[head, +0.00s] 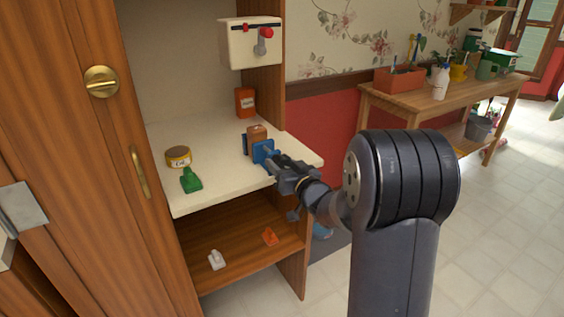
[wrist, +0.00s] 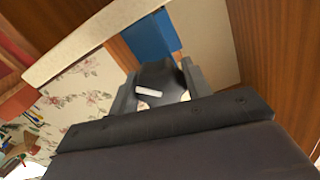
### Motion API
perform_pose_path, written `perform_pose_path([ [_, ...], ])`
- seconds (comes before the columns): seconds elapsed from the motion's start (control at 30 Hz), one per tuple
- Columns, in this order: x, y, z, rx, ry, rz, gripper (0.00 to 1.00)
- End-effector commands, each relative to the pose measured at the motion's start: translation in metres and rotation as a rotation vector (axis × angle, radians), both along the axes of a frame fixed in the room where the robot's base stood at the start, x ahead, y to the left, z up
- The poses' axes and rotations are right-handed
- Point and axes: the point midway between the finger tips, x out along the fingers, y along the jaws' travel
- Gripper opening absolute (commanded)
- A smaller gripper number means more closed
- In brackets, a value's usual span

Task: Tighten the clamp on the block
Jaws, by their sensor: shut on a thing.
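The brown block (head: 257,133) stands on the cream shelf inside the cabinet. The blue clamp (head: 263,152) is around it, with one blue part on each side of the block. My gripper (head: 283,170) is at the clamp's near side. In the wrist view my gripper (wrist: 160,88) is shut on a dark grey knob (wrist: 160,78) with a white mark. The clamp's blue face (wrist: 151,38) lies just beyond the knob. I cannot tell whether the clamp's jaws touch the block.
The cream shelf (head: 230,178) also holds a yellow-brown tin (head: 178,157), a green object (head: 191,181) and an orange container (head: 245,102). A white box with a red-knobbed lever (head: 252,45) hangs above. A lower shelf (head: 235,258) holds small items. A wooden bench (head: 440,105) stands right.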

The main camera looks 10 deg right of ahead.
Motion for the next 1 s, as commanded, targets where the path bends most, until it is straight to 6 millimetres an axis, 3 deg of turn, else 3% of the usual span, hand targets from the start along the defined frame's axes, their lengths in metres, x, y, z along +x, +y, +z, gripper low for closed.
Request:
perform_pose_path([
  [0.5, -0.0003, 0.0011, 0.0015, 0.357, 0.117, 0.000, 0.23],
  [1.0, -0.0004, 0.0011, -0.0001, 0.471, 0.155, -0.001, 0.23],
])
